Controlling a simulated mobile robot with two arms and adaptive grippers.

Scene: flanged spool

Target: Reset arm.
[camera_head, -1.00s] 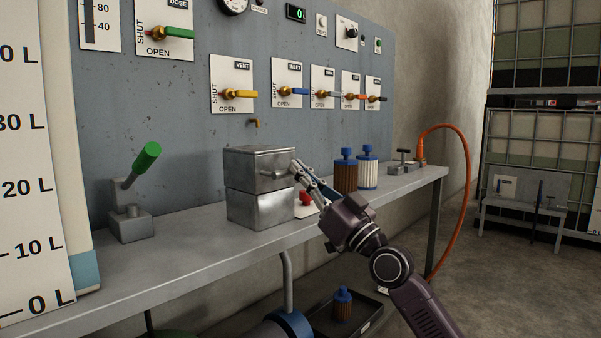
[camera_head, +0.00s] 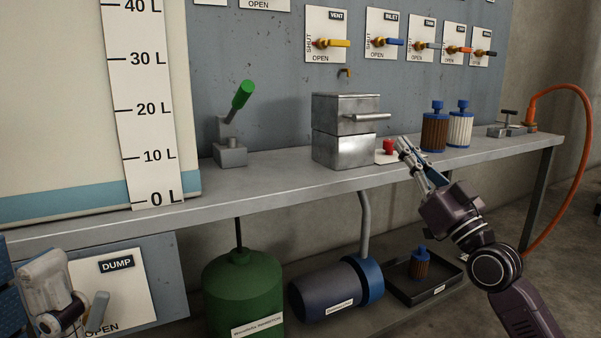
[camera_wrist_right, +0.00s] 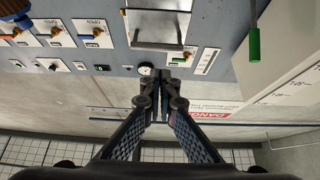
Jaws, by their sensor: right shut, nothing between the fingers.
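My right gripper (camera_head: 403,146) is shut and empty, in front of the bench edge at the right. Its closed fingers also show in the right wrist view (camera_wrist_right: 165,88), pointing toward the grey panel. The metal box (camera_head: 342,150) stands on the bench to the left of the fingertips. Its bar handle (camera_head: 367,117) is clear of the gripper.
The bench (camera_head: 270,180) carries a green-handled lever (camera_head: 238,105), a red knob (camera_head: 388,147), a brown filter (camera_head: 434,130) and a white filter (camera_head: 460,128). A green tank (camera_head: 243,290), a dark cylinder (camera_head: 325,292) and a black tray (camera_head: 440,285) sit below. An orange hose (camera_head: 585,160) hangs at right.

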